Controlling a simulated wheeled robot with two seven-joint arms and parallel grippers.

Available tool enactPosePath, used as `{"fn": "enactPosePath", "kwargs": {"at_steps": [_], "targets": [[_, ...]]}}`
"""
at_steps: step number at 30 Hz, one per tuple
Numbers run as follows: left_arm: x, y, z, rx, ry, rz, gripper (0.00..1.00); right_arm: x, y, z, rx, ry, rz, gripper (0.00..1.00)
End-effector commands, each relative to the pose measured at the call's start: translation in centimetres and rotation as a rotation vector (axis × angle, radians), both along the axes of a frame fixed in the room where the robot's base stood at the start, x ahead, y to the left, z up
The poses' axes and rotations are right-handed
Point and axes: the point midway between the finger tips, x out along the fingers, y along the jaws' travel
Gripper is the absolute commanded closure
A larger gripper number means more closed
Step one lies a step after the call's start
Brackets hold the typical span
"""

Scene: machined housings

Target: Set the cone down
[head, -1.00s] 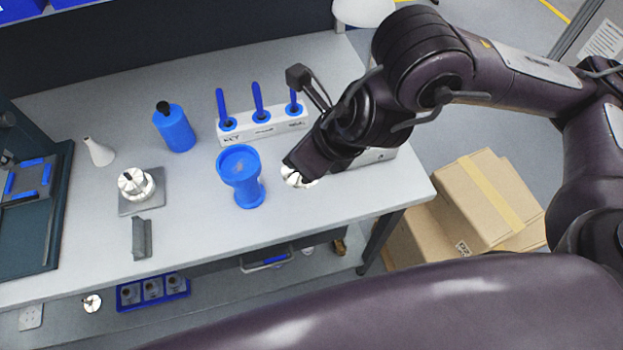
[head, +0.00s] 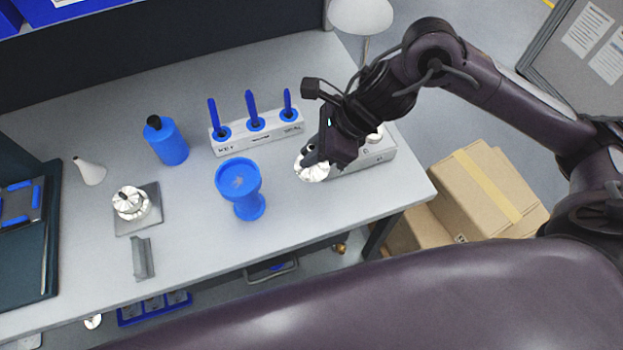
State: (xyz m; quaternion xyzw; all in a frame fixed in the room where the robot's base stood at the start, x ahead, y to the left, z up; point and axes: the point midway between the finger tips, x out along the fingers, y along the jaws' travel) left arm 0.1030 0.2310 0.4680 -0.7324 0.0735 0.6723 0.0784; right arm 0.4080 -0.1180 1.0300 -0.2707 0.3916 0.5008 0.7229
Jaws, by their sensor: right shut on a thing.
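My right gripper (head: 312,157) is at the right part of the bench, pointing down and to the left. It is shut on a shiny, rounded metal piece (head: 313,173), which I take to be the cone. The gripper hides the top of this piece. I cannot tell whether its underside touches the bench (head: 300,225). My left gripper is not in view.
A blue cup-shaped holder (head: 240,185) stands left of the metal piece. Behind are a white rack (head: 235,139) with blue-handled tools and a blue bottle (head: 165,142). A light grey box (head: 372,155) is close on the right.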

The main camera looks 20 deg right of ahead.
Motion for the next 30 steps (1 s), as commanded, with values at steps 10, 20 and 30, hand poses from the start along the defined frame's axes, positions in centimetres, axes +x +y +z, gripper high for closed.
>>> {"fn": "enactPosePath", "kwargs": {"at_steps": [10,20,30], "targets": [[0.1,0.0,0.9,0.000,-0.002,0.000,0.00,0.0,0.1,-6.5,0.003,0.002,-0.001,1.00],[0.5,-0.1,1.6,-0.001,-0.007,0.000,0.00,0.0,0.1,-10.5,0.002,0.002,-0.001,1.00],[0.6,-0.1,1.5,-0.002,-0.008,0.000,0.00,0.0,0.1,-11.2,0.001,-0.002,0.000,1.00]]}}
